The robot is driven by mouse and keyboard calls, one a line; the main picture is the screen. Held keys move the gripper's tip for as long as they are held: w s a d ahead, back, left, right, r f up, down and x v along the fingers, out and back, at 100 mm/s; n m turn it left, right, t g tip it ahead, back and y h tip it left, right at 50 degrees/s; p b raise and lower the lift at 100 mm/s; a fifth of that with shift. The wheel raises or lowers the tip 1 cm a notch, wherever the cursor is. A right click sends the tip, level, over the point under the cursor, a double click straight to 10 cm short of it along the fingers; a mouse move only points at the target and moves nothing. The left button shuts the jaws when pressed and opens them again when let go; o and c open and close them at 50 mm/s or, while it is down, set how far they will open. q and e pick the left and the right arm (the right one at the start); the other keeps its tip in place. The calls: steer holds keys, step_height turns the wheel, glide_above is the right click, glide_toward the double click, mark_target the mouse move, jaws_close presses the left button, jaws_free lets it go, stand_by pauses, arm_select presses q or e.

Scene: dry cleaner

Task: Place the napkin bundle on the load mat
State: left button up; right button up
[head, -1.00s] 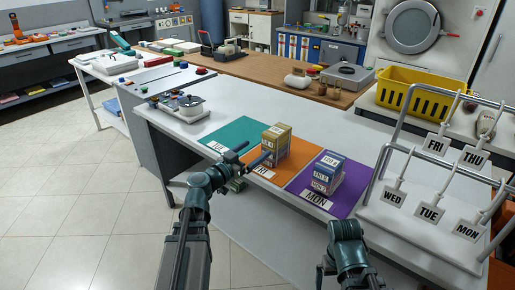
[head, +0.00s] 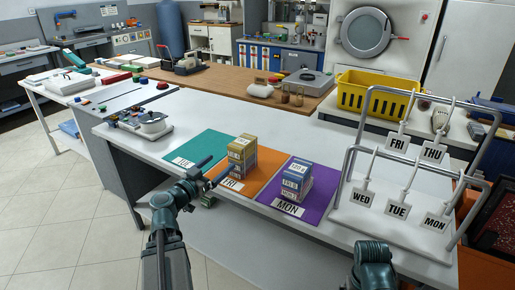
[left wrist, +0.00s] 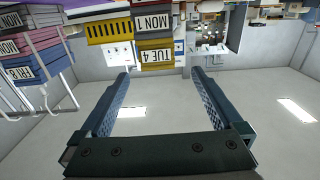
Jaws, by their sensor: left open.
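A stack of tan bundles (head: 242,155) stands upright on an orange mat (head: 261,181) on the white counter. A stack of blue and grey bundles (head: 296,180) stands on a purple mat (head: 318,197) marked MON. A teal mat (head: 208,146) beside them is bare. No label shows which bundle is the napkin bundle or which mat is the load mat. My left gripper (head: 207,173) is open and empty at the front left of the tan stack. My right gripper is out of view.
A white rack (head: 395,215) with hanging day tags stands right of the purple mat. A white device (head: 152,122) sits left of the teal mat. A yellow basket (head: 372,95) stands behind the rack. The counter behind the mats is clear.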

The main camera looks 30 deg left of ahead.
mark_target(233, 152)
arm_select(q)
steer(key=w, duration=0.8)
steer(key=shift+d, duration=0.3)
steer(key=shift+w+d, duration=0.1)
steer(key=shift+w, duration=0.2)
steer(key=shift+w+r, duration=0.1)
steer(key=w, duration=0.5)
steer(key=shift+d+r+p, duration=0.2)
steer(key=shift+d+p, duration=0.1)
steer(key=shift+d, duration=0.1)
steer(key=shift+c, duration=0.3)
steer(key=c, duration=1.3)
steer(key=shift+r, duration=0.15)
